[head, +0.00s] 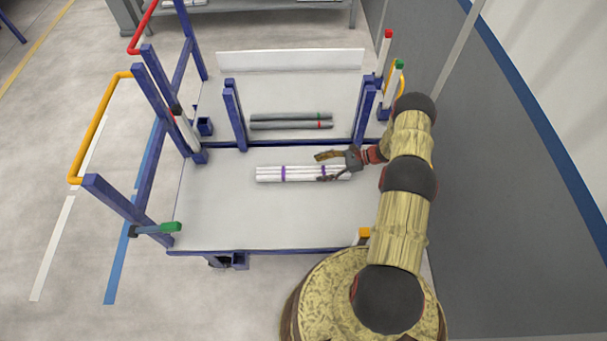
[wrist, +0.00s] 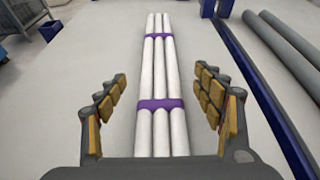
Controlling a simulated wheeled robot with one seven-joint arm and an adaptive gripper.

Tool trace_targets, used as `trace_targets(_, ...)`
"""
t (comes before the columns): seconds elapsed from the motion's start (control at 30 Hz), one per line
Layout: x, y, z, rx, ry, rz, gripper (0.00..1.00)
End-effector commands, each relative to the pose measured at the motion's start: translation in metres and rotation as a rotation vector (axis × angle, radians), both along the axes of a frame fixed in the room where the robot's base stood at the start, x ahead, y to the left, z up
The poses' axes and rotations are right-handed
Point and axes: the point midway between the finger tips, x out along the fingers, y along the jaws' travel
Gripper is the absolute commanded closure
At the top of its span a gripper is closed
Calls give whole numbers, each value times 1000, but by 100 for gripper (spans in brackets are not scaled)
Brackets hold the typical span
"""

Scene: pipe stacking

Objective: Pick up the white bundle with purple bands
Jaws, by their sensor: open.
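The white bundle with purple bands (head: 270,173) lies flat on the grey cart deck, running left to right in the head view. It is several white pipes side by side, held by two purple bands. In the wrist view the bundle (wrist: 159,75) runs away from me between the fingers. My gripper (head: 328,167) is open at the bundle's right end, one finger on each side. In the wrist view my gripper (wrist: 160,108) shows gaps between both fingers and the pipes. The bundle's near end is hidden behind my gripper's palm.
Two grey pipes (head: 290,121) with green and red marks lie behind the blue cross rail (head: 270,146). Blue posts (head: 235,115) stand at both ends of that rail. The cart deck (head: 215,210) is clear left of and in front of the bundle.

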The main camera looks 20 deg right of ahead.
Motion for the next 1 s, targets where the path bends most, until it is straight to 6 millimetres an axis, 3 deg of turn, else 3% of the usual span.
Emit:
trace_targets(0.3,14,37,-17,0,1,3,32)
trace_targets(0.57,17,41,-17,0,0,1,32)
trace_targets(1.0,16,41,-17,0,0,1,56)
